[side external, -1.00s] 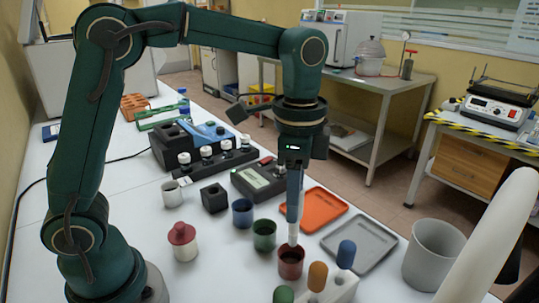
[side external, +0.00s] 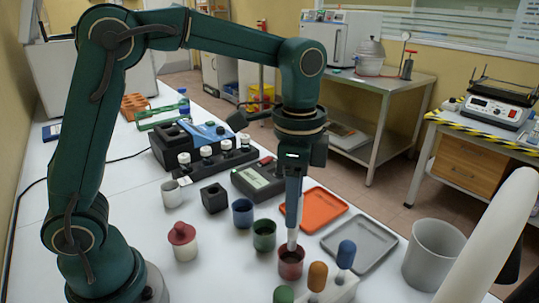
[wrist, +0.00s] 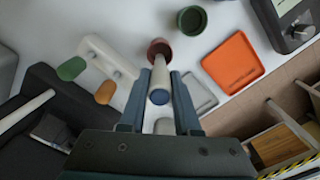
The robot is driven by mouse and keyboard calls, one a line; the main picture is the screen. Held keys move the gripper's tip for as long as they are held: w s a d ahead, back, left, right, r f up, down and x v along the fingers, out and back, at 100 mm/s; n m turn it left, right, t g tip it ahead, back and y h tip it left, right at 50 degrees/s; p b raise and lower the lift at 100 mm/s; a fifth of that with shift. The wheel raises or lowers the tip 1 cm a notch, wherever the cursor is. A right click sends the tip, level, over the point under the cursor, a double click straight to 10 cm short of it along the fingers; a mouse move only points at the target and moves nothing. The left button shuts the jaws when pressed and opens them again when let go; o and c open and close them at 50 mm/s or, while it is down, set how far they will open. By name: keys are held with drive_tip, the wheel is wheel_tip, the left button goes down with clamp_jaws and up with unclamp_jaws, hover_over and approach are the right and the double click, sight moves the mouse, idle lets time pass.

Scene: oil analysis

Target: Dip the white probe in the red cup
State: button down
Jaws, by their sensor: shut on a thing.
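My gripper (side external: 293,222) is shut on the white probe (side external: 292,239), which points down, nearly upright. The probe's lower end is at the mouth of the red cup (side external: 290,268); how far it is inside I cannot tell. In the wrist view, the white probe (wrist: 163,70) lies between the fingertips of my gripper (wrist: 163,78) and overlaps the red cup (wrist: 160,46). A round dark blue end shows between the fingers there.
A white rack (side external: 338,288) with green, orange and blue-topped pieces stands close in front of the red cup. Green (side external: 264,236) and blue (side external: 243,212) cups stand behind it. Orange (side external: 318,208) and grey (side external: 372,258) trays lie to the right, near a large grey beaker (side external: 431,255).

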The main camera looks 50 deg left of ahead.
sight(292, 237)
drive_tip(key=shift+f, duration=0.4)
drive_tip(key=shift+f, duration=0.7)
drive_tip(key=shift+f, duration=0.3)
drive_tip(key=shift+f, duration=1.1)
drive_tip(key=shift+f, duration=0.1)
idle(1.7)
drive_tip(key=shift+r, duration=3.95)
